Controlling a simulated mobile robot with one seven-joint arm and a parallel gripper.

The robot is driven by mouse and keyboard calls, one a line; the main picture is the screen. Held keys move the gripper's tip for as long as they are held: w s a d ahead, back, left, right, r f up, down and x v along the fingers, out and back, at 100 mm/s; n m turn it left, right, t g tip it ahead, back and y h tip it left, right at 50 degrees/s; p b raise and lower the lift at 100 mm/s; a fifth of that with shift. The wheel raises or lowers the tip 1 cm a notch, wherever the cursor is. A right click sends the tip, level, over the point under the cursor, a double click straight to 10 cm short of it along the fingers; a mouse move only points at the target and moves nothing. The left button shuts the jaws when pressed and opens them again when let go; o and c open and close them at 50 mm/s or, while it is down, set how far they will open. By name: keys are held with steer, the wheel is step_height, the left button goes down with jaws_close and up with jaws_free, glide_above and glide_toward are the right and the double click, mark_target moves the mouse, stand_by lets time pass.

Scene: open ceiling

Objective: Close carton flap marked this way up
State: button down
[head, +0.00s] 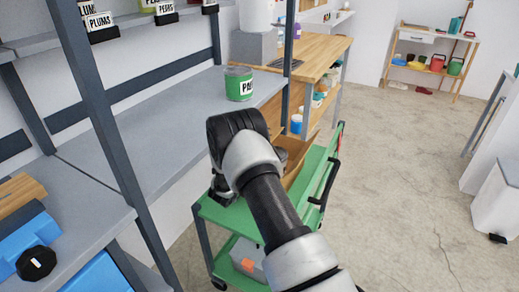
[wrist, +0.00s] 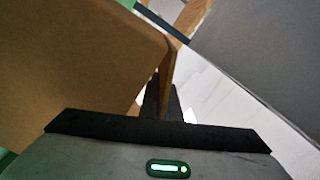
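The brown carton (head: 293,148) stands on the green cart in the head view, mostly hidden behind my arm. In the wrist view a large brown cardboard panel (wrist: 75,60) fills the left side, with a narrow cardboard edge (wrist: 169,65) at its right. No "this way up" marking is readable. My gripper (head: 222,192) is at the cart's left side in the head view, largely hidden by my wrist. In the wrist view its dark fingers (wrist: 164,100) are close together at the cardboard edge. I cannot tell whether they touch or grip it.
The green cart (head: 225,222) has a dark handle (head: 326,185) on its right and a grey box (head: 247,258) on its lower shelf. A grey shelf (head: 170,115) with a green can (head: 239,84) stands left and behind. Open concrete floor (head: 400,170) lies to the right.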

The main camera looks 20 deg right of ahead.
steer(key=shift+f, duration=0.15)
stand_by(0.4)
steer(key=c, duration=2)
jaws_free()
steer(key=shift+s, duration=0.1)
